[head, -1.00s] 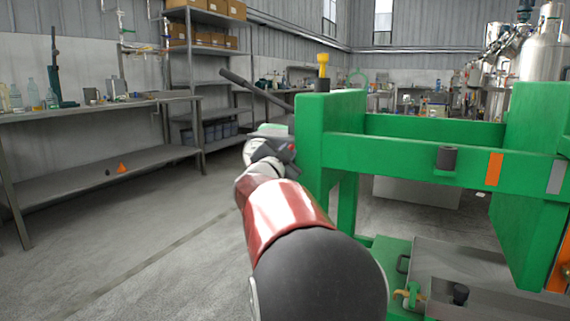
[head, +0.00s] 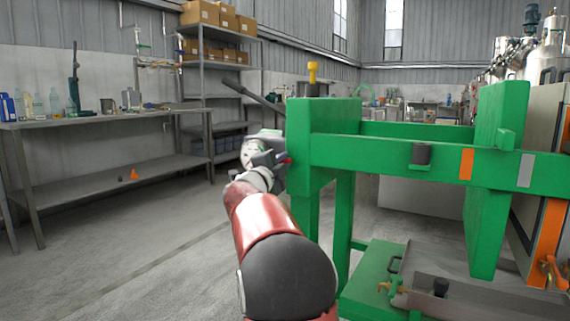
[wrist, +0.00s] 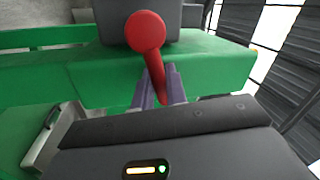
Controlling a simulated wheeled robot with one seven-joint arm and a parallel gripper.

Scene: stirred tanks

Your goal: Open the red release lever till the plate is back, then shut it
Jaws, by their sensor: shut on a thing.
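The red release lever, with a round knob and a tapering shaft, shows in the wrist view (wrist: 149,48). The shaft passes between the two fingers of my gripper (wrist: 158,84), which is shut on it. In the head view my gripper (head: 278,162) is at the left end of the green press frame (head: 390,152), and only a small red bit of the lever shows. The green plate (head: 497,190) stands upright toward the right end of the frame, near the orange and grey marks on the rail.
A grey tray (head: 450,310) lies under the press, with brass fittings beside it. A long bench (head: 95,122) and a shelf rack with boxes (head: 220,55) stand at the left. The floor between bench and press is clear.

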